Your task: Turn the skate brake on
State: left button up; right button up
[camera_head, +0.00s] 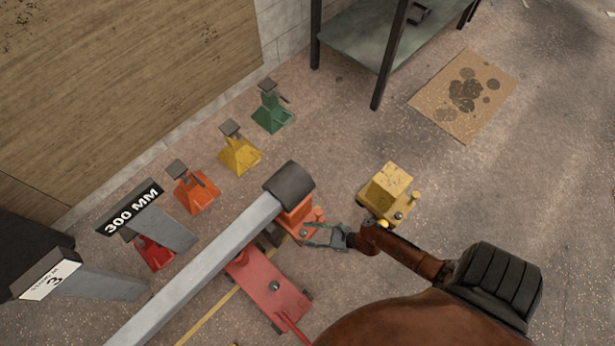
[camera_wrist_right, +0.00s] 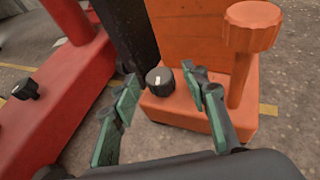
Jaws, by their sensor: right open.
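Three wheeled-looking bodies with black knobs stand on the floor; which one is the skate is not marked. The orange body (camera_head: 297,217) carries a black knob with a white pointer line, which shows in the right wrist view (camera_wrist_right: 160,81). An orange hand post (camera_wrist_right: 247,60) rises beside it. My right gripper (camera_head: 318,235) is open at the orange body. In the right wrist view its green fingers (camera_wrist_right: 163,98) lie either side of the knob, and I cannot tell whether they touch it. My left gripper is not in view.
A grey beam (camera_head: 205,270) with a dark end cap overhangs the orange body. A red body with a knob (camera_head: 262,285) lies below it, a yellow one (camera_head: 388,190) to the right. Coloured stands line the wall, including a green one (camera_head: 271,110). Open floor is at right.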

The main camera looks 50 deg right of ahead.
jog(key=v, duration=1.2)
